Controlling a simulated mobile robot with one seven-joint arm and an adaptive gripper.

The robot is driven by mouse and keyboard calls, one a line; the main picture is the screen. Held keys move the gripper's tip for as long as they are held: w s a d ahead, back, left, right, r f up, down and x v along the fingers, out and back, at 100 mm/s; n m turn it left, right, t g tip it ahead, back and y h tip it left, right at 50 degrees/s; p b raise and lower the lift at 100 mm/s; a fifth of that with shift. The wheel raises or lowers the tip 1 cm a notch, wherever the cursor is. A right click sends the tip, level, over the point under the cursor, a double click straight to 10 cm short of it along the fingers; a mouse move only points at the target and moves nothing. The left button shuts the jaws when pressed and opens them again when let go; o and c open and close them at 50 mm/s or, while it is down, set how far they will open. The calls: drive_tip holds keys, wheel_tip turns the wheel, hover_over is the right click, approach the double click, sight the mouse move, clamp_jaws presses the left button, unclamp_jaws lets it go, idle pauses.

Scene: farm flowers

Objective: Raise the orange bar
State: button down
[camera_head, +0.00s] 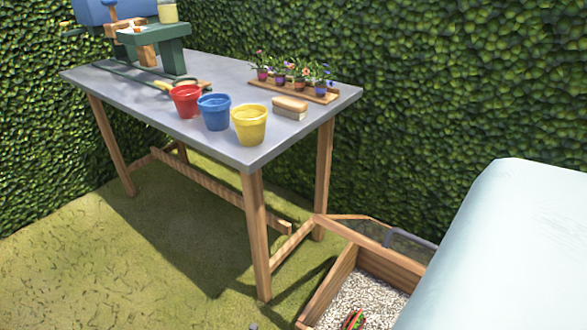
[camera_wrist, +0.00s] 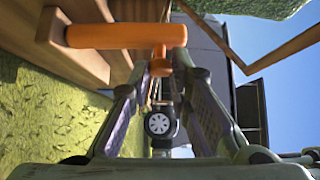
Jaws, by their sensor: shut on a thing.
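The orange bar (camera_wrist: 120,36) is a thick rounded piece at the upper left of the wrist view, beside a wooden structure. A short orange stub projects from it toward my gripper (camera_wrist: 159,68). My gripper's two fingers are closed in on this stub, one on either side. The exact contact at the fingertips is partly hidden. I do not see the orange bar or my gripper in the head view.
Wooden planks (camera_wrist: 60,50) stand close beside the bar, with grass below. In the head view, a grey-topped table (camera_head: 225,110) carries red, blue and yellow pots and a row of flowers. A wooden box of gravel (camera_head: 365,300) stands on the ground, beside a hedge.

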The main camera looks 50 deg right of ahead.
drive_tip(key=shift+w, duration=0.1)
drive_tip(key=c, duration=1.5)
unclamp_jaws()
